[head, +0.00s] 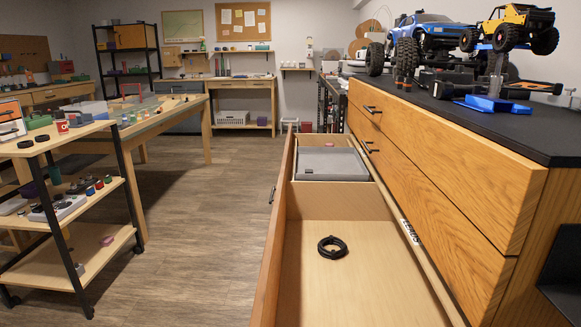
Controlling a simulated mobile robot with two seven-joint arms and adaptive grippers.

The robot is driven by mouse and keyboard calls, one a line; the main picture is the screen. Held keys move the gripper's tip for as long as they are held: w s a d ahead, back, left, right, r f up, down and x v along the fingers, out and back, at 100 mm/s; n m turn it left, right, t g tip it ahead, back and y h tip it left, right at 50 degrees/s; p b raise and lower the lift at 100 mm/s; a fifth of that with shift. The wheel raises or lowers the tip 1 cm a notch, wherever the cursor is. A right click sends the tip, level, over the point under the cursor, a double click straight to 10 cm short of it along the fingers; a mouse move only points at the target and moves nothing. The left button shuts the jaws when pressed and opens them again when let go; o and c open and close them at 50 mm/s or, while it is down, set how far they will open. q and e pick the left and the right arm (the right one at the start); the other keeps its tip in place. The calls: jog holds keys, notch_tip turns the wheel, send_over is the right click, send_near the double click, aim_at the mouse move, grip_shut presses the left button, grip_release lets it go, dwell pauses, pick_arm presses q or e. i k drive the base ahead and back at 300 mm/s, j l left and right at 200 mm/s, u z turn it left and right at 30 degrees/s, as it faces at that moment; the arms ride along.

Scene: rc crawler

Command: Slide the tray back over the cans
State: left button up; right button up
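A long wooden drawer (279,262) stands pulled out from the cabinet. A grey tray (333,164) sits in its far part, behind a wooden divider (335,200). A small dark thing shows near the tray's near left corner, and a small pink thing at its far edge. No cans can be made out in the drawer; whether any lie under the tray is hidden. Neither of my grippers is in view.
A black cable coil (332,247) lies in the drawer's near compartment. The cabinet's dark top (470,125) holds model crawlers, including a blue one (425,32) and a yellow one (513,28). A shelf cart (75,190) stands left. The floor (205,220) between is clear.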

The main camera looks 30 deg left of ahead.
aim_at(311, 163)
jog(key=i+j+z, duration=0.1)
jog(key=j+z, duration=0.2)
jog(key=j, duration=0.85)
jog(key=j+z, duration=0.5)
jog(key=j, duration=0.4)
